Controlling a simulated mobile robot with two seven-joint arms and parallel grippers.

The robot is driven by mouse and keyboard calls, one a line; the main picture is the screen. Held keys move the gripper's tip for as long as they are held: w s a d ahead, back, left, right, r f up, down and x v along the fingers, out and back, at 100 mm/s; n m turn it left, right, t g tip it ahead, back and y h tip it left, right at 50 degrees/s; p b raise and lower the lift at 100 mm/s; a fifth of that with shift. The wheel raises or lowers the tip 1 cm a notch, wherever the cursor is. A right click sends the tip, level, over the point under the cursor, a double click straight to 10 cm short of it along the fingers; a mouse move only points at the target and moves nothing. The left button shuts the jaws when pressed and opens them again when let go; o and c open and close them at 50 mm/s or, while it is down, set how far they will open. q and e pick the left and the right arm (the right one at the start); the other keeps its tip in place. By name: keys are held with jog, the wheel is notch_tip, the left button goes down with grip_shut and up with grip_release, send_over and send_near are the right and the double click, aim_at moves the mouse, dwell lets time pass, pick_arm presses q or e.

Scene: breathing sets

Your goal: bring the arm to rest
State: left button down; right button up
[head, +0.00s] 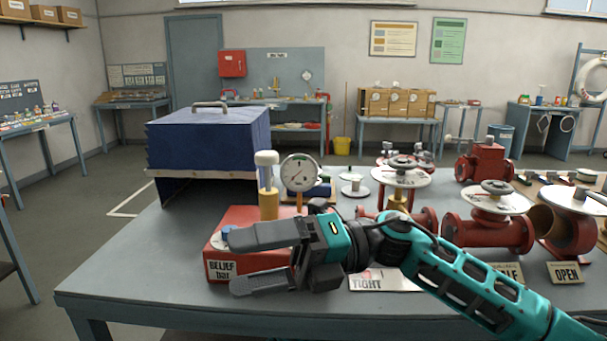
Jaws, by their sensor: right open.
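My right gripper (262,260) is open and empty, its dark fingers pointing left. My teal right arm comes in from the lower right. The gripper appears in front of a red box (222,266) with a label reading roughly "RELIEF", and hides part of it. I cannot tell whether it touches the box. My left gripper is not in view.
The grey table (140,270) carries a blue box (207,140) at the back left, a round dial gauge (299,173), a brass cylinder with a pale cap (267,185), and red valves (487,232) on the right. The table's left front is bare.

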jog(key=w+d+f+m+t+h, duration=0.3)
jog(key=d+f+m+t, duration=0.35)
jog(key=m+t, duration=0.75)
jog(key=w+d+f+m+t+h, duration=0.2)
jog(key=d+f+m+t, duration=0.2)
jog(key=f+m+t, duration=0.95)
jog(key=s+d+f+m+g+h, duration=0.5)
jog(key=s+d+f+m, duration=0.1)
jog(key=f, duration=0.3)
jog(key=s+d+f+m+g+h, duration=0.5)
jog(key=s+d+f+m, duration=0.2)
jog(key=s+f+m, duration=0.1)
jog(key=shift+s+f+g, duration=0.35)
jog(key=shift+s+f, duration=0.45)
jog(key=shift+f, duration=0.1)
